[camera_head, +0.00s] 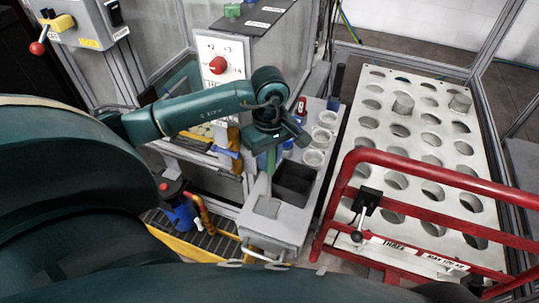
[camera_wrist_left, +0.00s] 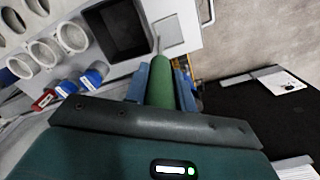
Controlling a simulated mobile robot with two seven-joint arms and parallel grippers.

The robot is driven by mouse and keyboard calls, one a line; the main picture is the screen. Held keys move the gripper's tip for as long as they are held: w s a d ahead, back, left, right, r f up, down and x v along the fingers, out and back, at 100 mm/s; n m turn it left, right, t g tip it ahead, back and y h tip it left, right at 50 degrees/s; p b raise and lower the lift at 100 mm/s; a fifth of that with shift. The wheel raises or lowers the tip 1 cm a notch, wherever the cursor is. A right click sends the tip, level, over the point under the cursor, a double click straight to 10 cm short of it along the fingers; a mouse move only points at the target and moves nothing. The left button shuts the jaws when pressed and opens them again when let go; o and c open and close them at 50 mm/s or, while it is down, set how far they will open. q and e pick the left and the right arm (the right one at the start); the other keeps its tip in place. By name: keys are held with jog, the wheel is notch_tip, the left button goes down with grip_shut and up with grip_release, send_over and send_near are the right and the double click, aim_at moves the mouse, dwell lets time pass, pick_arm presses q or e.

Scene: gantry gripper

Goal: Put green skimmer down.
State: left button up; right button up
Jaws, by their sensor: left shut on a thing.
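The green skimmer (camera_wrist_left: 161,84) shows its round green handle between the blue fingers of my left gripper (camera_wrist_left: 163,82) in the wrist view. A thin pale rod runs on from the handle towards the grey bench. In the head view my left gripper (camera_head: 269,155) is above the bench, at the left of the black bin, and the skimmer points down below it. My left gripper is shut on the handle. Whether the skimmer's lower end touches the bench I cannot tell. My right gripper is not in view.
The grey bench (camera_head: 262,226) holds a black open bin (camera_head: 293,183), several white round holders (camera_head: 313,158) and blue- and red-capped bottles. A red rail (camera_head: 440,178) and a white perforated table (camera_head: 410,140) stand to the right. The bench's front part is clear.

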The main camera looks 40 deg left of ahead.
pick_arm(q)
jog(key=shift+f, duration=0.15)
jog(key=o, duration=1)
